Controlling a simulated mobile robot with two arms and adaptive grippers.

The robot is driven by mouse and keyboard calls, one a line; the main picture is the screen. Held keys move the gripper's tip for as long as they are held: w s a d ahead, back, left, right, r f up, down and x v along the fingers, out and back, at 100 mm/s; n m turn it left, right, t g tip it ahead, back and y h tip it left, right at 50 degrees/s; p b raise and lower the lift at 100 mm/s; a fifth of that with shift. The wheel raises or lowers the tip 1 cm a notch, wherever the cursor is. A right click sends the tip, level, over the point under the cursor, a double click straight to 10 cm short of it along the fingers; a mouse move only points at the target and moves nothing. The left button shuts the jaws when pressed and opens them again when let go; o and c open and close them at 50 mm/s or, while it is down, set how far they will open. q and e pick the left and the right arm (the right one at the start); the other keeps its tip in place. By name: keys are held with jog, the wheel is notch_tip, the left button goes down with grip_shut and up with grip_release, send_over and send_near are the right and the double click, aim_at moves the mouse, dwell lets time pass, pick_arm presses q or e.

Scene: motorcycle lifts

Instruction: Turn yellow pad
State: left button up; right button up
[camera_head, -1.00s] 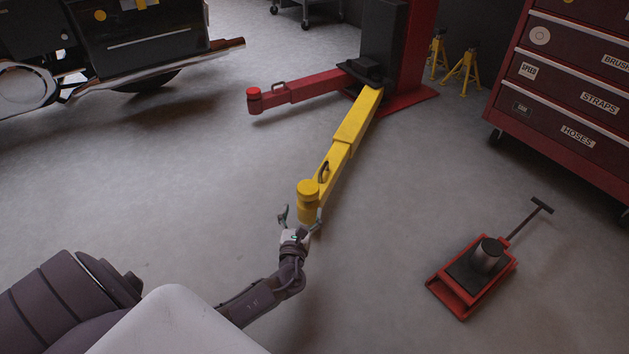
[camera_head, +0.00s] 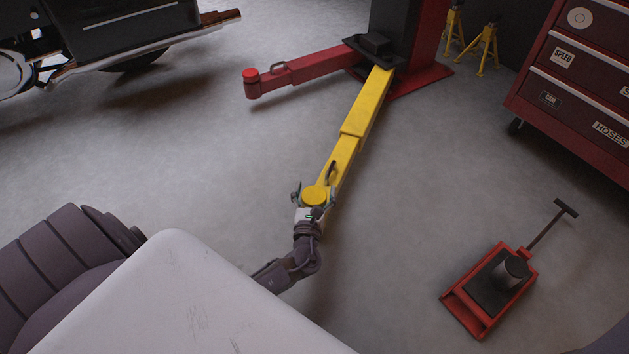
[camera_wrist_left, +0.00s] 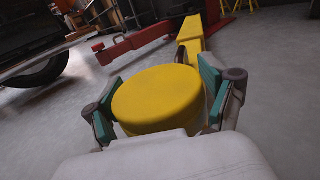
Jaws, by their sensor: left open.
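The yellow pad (camera_head: 315,194) is a round disc on the near end of the yellow lift arm (camera_head: 346,148). It fills the middle of the left wrist view (camera_wrist_left: 158,98). My left gripper (camera_head: 314,193) is open around the pad, one finger on each side. In the left wrist view the green-faced fingers (camera_wrist_left: 160,98) stand left and right of the pad. The right finger looks very close to the pad, and I cannot tell whether it touches. My right gripper is not in view.
A red lift arm (camera_head: 310,69) reaches left from the lift post. A red floor jack (camera_head: 492,288) stands at the lower right, and a red tool cabinet (camera_head: 570,95) at the upper right. A vehicle (camera_head: 120,35) is at the upper left. The floor left of the yellow arm is clear.

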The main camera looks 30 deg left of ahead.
pick_arm(q)
jog(key=shift+c, duration=0.8)
jog(key=c, duration=0.8)
jog(key=shift+m+h, duration=0.3)
jog(key=shift+h, duration=0.1)
